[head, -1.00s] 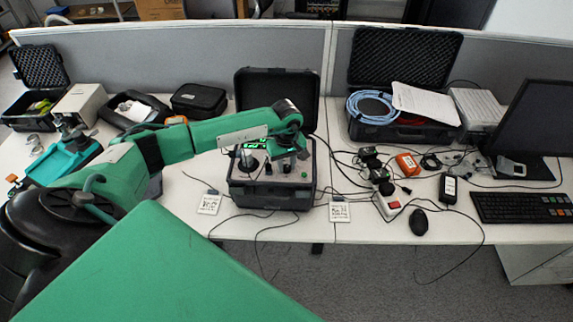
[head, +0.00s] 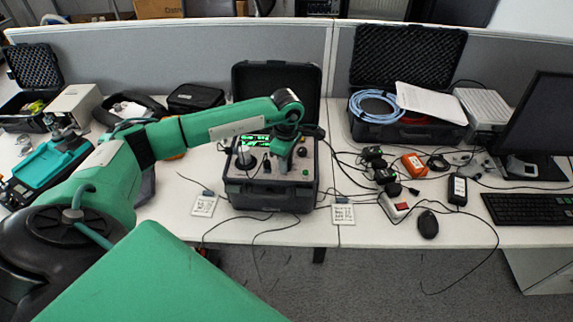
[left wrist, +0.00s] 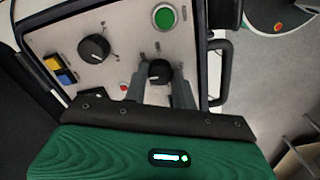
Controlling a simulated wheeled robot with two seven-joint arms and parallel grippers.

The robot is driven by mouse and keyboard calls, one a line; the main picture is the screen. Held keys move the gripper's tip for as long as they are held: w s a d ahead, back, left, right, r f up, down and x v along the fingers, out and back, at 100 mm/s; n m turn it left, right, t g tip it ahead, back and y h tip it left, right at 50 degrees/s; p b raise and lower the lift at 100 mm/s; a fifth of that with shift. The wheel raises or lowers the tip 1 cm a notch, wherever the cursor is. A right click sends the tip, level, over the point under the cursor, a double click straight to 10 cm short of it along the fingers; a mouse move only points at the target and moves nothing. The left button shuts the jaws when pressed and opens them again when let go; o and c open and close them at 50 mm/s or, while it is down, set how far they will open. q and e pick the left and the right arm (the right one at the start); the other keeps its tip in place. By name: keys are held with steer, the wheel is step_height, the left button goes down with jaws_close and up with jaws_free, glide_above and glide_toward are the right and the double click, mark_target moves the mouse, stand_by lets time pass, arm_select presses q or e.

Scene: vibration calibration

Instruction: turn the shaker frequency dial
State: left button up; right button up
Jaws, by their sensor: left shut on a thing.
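The shaker (head: 270,195) is a black open case with a grey control panel and a lit green display (head: 255,141). My left gripper (head: 282,169) reaches down onto the right part of this panel. In the left wrist view a small black dial (left wrist: 159,71) sits between its two grey fingers, which are shut on it. A larger black knob (left wrist: 94,48) stands apart to the left, and a green button (left wrist: 164,17) lies just beyond the held dial. In the head view my wrist and fingers hide the held dial. My right gripper is not in view.
The case's foam-lined lid (head: 276,85) stands open behind the panel. Cables run over the desk on both sides. A white card (head: 204,206) lies left of the case and another (head: 343,213) right. A red-switched power strip (head: 399,208) and a mouse (head: 428,224) lie further right.

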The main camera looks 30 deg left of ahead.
arm_select(q)
steer(key=shift+n, duration=0.4)
steer(key=o, duration=1)
steer(key=shift+r, duration=0.1)
steer(key=shift+r+b, duration=1.8)
steer(key=shift+r, duration=5.05)
